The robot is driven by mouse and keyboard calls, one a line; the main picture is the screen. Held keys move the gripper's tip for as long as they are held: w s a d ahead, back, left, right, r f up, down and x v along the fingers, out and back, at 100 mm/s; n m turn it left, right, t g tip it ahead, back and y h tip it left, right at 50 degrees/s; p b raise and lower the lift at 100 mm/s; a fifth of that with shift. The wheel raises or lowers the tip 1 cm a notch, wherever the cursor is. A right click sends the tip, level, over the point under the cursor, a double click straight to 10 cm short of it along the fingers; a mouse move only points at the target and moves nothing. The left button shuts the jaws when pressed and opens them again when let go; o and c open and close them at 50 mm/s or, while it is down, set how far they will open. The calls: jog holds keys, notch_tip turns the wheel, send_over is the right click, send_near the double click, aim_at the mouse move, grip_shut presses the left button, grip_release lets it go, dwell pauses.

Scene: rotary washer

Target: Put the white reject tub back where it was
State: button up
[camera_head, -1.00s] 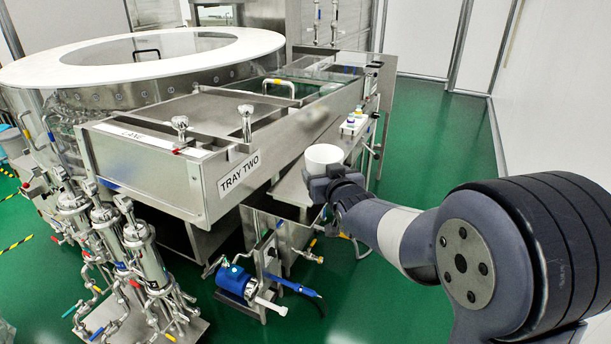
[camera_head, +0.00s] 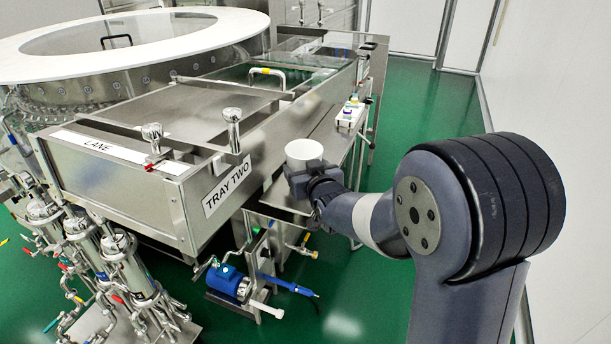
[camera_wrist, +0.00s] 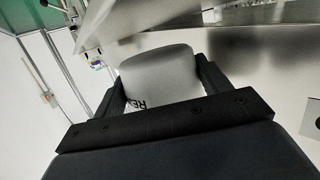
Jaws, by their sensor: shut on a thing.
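The white reject tub (camera_head: 304,153) is a small round cup, upright in my gripper (camera_head: 312,178) beside the "TRAY TWO" tank. My gripper is shut on it and holds it by its sides. In the wrist view the tub (camera_wrist: 160,75) sits between the two dark fingers of my gripper (camera_wrist: 160,85), with black letters, partly hidden, low on its wall. A steel side shelf (camera_head: 285,196) runs along the tank's right side, below and behind the tub. I cannot tell the gap between the tub and the shelf.
The steel tank with the "TRAY TWO" label (camera_head: 227,186) stands close to the left of my gripper. A small white block with coloured buttons (camera_head: 352,112) sits farther back along the shelf. A blue pump (camera_head: 228,282) is below. Green floor (camera_head: 430,110) is clear at the right.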

jog(key=shift+f, duration=1.2)
jog(key=shift+f, duration=0.2)
jog(key=o, duration=1)
jog(key=shift+r, duration=0.15)
jog(key=shift+r, duration=0.1)
jog(key=b+v, duration=0.1)
jog(key=v, duration=1.1)
jog(key=shift+w+a, duration=0.1)
